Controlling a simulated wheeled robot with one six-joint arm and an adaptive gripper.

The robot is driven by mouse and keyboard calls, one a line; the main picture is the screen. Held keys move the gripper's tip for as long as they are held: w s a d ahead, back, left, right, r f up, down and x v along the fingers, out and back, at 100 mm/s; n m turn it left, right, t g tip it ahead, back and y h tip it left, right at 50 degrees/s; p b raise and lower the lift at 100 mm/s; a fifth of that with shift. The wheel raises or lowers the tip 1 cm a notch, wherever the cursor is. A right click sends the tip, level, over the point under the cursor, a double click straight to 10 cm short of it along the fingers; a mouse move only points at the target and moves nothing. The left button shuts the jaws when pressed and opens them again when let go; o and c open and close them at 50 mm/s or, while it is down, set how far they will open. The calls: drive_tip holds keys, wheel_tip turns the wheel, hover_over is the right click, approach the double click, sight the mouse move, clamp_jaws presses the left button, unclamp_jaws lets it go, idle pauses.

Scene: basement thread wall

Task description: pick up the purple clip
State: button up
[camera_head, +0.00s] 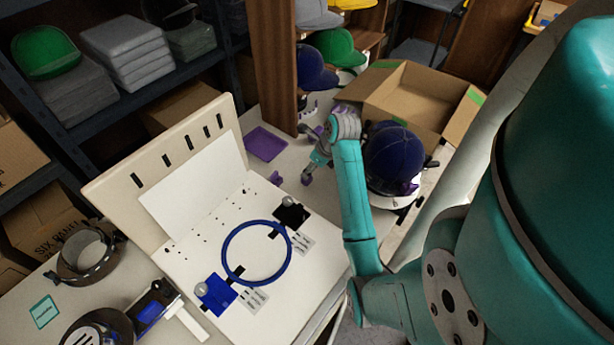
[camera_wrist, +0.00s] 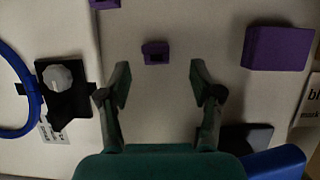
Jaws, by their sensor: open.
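The purple clip (camera_wrist: 155,52) is a small block with a dark opening, lying on the pale bench top. In the wrist view it sits a little beyond my fingertips, roughly midway between them, and apart from both. My gripper (camera_wrist: 159,76) is open with nothing between its fingers. In the head view a small purple piece (camera_head: 276,178), which looks like the clip, lies on the bench to the left of my gripper (camera_head: 308,172). A second purple piece (camera_wrist: 104,4) is cut off by the top edge of the wrist view.
A flat purple piece (camera_head: 265,144) lies behind the clip. A white board with a blue ring (camera_head: 257,253) and a black pad (camera_head: 291,214) is in front. A dark blue cap (camera_head: 392,150) and an open cardboard box (camera_head: 410,95) stand to the right. A wooden post (camera_head: 275,65) rises behind.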

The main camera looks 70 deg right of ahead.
drive_tip(key=shift+x, duration=2.95)
drive_tip(key=shift+a, duration=0.2)
drive_tip(key=c, duration=0.9)
